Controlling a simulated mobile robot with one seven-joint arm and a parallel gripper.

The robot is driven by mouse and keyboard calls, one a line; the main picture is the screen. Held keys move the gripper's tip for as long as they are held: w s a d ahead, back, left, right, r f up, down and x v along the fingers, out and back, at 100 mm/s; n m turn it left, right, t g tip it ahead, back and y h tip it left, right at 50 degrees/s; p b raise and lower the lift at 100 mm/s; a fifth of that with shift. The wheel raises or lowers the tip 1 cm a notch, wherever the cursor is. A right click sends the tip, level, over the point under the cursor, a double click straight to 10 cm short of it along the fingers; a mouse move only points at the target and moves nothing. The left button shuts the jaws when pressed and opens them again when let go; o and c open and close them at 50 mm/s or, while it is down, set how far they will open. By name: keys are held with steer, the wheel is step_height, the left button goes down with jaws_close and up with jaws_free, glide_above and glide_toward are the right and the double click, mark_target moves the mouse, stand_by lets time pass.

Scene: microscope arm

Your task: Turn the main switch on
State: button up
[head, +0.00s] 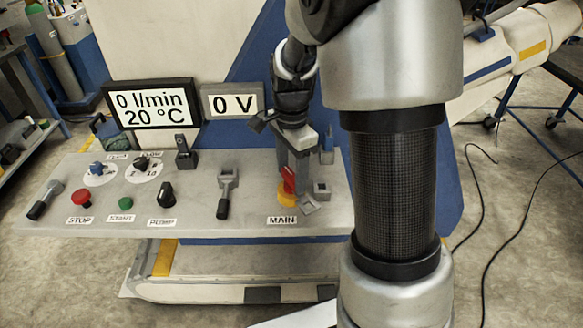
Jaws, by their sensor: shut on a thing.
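The main switch is a red knob (289,180) on a yellow round base (287,197), above the label MAIN (282,220) on the grey control panel (250,222). My gripper (291,172) points down from above, its grey fingers shut on the red knob. The fingers hide part of the knob, so its exact angle is hard to tell. The display behind the panel (233,104) reads 0 V. The larger display (150,107) reads 0 l/min and 20 °C.
Small grey square pieces (321,189) lie close right of the switch. My arm covers the panel's right end.

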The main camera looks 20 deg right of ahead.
mark_target(292, 175)
steer(key=m+p, duration=0.1)
steer(key=m, duration=0.2)
steer(key=shift+r+p, duration=0.2)
steer(key=shift+p, duration=0.15)
steer(key=shift+f+m+p, duration=0.1)
steer(key=shift+m+p, duration=0.5)
steer(key=shift+m, duration=0.7)
steer(key=o, duration=1.5)
step_height(292, 175, up, 17)
steer(key=p, duration=0.2)
steer(key=shift+r, duration=0.2)
